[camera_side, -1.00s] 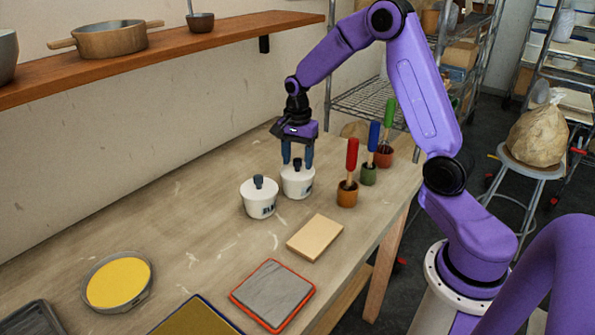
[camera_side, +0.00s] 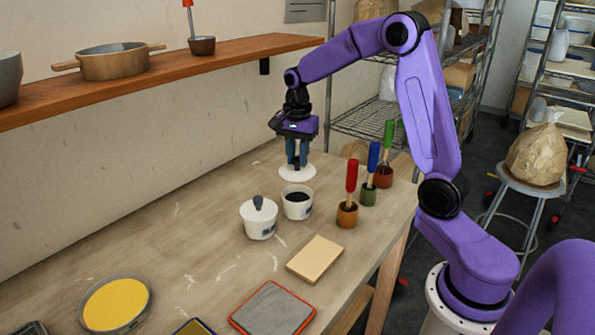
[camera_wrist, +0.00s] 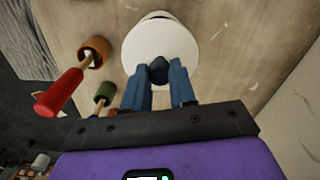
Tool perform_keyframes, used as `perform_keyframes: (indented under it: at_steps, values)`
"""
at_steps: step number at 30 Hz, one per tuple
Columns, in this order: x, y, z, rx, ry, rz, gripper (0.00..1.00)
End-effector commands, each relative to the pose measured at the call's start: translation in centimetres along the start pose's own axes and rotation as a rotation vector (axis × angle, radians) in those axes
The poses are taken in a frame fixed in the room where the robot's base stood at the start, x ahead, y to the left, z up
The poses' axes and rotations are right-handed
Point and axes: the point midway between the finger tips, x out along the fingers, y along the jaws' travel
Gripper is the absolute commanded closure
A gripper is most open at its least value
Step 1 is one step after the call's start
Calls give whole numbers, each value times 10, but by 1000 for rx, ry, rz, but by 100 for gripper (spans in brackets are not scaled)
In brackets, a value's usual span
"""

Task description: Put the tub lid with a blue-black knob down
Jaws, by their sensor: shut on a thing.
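The white round tub lid (camera_side: 297,173) hangs below my gripper (camera_side: 297,163), behind the open tub. In the wrist view the lid (camera_wrist: 150,42) shows as a white disc, and its blue-black knob (camera_wrist: 158,70) sits between the two blue fingers (camera_wrist: 160,82). My gripper is shut on this knob. The open white tub (camera_side: 297,210) stands on the table with dark contents showing. I cannot tell whether the lid touches the table or is just above it.
A second white tub (camera_side: 259,222) stands lidded at the left. Pots with a red-handled tool (camera_side: 351,177), a blue-handled tool (camera_side: 373,158) and a green-handled tool (camera_side: 389,136) stand at the right. A tan block (camera_side: 315,258) lies in front. The table (camera_side: 190,220) is clear at the left.

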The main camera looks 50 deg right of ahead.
Motion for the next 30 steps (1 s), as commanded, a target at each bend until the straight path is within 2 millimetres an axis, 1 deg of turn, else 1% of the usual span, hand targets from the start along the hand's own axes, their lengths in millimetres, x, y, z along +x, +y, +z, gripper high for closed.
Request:
perform_keyframes:
  at_steps: [1, 3, 5, 8, 11, 14, 15, 17, 18, 21, 25, 27, 30]
  values:
    - [-9, 0, 0, -1, 1, -3, 100]
    - [-18, -1, 0, -1, 1, -3, 100]
    - [-24, 0, 2, -1, 0, -1, 100]
    - [-29, -1, 14, -4, 0, -1, 100]
    - [-30, -1, 39, -8, 0, 1, 100]
    - [-27, 2, 77, -12, -1, 2, 100]
    - [-26, 4, 93, -13, -1, 2, 100]
    - [-23, 9, 117, -11, 0, 1, 100]
    - [-21, 13, 133, -11, 0, 2, 100]
    - [-16, 25, 168, -10, 0, 2, 100]
    - [-11, 42, 202, -8, 0, 2, 100]
    - [-8, 49, 215, -5, 0, 1, 100]
    - [-6, 56, 227, -2, 0, 1, 100]
